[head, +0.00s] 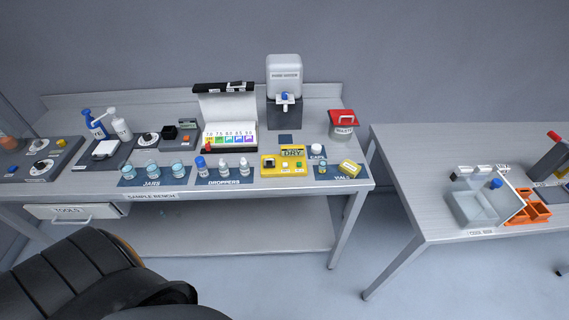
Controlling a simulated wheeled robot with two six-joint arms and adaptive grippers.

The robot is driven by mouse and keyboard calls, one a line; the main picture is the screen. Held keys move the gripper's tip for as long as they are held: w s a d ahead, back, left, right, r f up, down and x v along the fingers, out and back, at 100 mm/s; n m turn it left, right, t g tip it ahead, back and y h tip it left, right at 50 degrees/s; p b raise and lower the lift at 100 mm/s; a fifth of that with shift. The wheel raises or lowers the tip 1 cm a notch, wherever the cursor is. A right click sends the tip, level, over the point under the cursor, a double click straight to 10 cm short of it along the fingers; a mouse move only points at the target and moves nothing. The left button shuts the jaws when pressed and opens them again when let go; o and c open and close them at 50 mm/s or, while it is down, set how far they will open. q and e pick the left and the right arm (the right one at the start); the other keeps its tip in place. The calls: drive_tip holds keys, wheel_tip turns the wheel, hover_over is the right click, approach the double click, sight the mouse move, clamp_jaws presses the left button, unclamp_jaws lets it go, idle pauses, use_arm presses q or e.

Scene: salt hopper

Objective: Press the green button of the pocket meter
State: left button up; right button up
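A small yellow device reading "DRY" (283,162) lies at the front of the sample bench, between the droppers and the vials; I take it to be the pocket meter. Small buttons show on its face, but they are too small for me to tell which is green. Neither of my grippers is in view, and nothing of mine touches the device.
A white dispenser (284,78) and a red-lidded bin (342,124) stand behind. A floor gap separates the right table (420,180).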

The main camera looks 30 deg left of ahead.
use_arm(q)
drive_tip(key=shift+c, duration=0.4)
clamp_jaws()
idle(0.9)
